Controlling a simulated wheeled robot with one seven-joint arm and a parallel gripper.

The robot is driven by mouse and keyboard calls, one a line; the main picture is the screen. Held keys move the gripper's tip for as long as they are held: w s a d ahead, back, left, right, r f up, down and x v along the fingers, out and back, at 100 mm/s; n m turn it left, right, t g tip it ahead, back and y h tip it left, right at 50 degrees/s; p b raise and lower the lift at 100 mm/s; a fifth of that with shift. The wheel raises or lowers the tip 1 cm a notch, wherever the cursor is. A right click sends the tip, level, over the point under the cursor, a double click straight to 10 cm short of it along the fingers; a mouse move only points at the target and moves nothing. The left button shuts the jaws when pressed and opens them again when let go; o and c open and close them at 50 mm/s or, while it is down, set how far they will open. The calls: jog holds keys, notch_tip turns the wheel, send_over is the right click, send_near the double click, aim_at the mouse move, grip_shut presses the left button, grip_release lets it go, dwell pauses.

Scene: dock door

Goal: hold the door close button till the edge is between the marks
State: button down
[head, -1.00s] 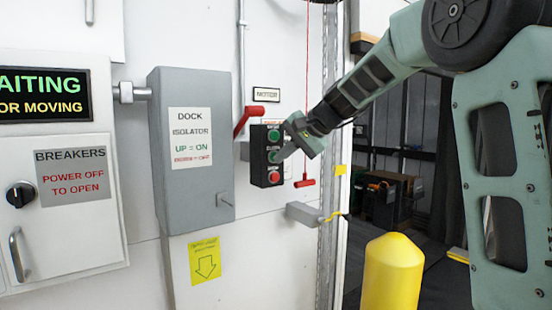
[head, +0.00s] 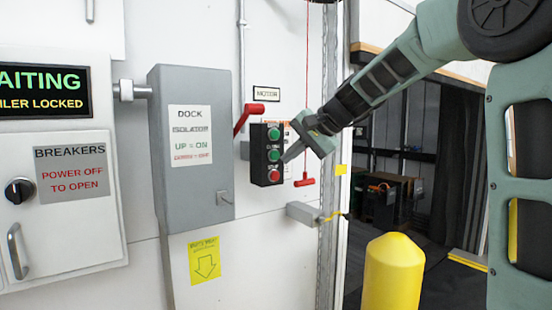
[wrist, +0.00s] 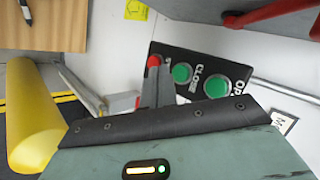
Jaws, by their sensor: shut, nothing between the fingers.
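The black button box (head: 259,158) on the white wall has a green top button (head: 275,133), a green close button (head: 275,155) and a red button (head: 274,175). My gripper (head: 287,157) is shut and empty, its tip just right of the box near the close and red buttons. In the wrist view the close button (wrist: 182,73) is uncovered, and my fingers (wrist: 152,88) overlap the red button (wrist: 153,61); contact cannot be told. The door's tan lower edge (head: 367,47) shows high in the opening. A yellow tag (head: 341,170) is on the door rail, far below it.
The sign (head: 45,92) reads waiting, trailer locked. A grey isolator box (head: 190,190) and red lever (head: 248,117) are left of the buttons. A red pull handle (head: 304,181) hangs to their right. A yellow bollard (head: 392,275) stands before the opening.

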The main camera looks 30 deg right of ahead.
jog(key=shift+s+b, duration=0.3)
jog(key=shift+s, duration=1.45)
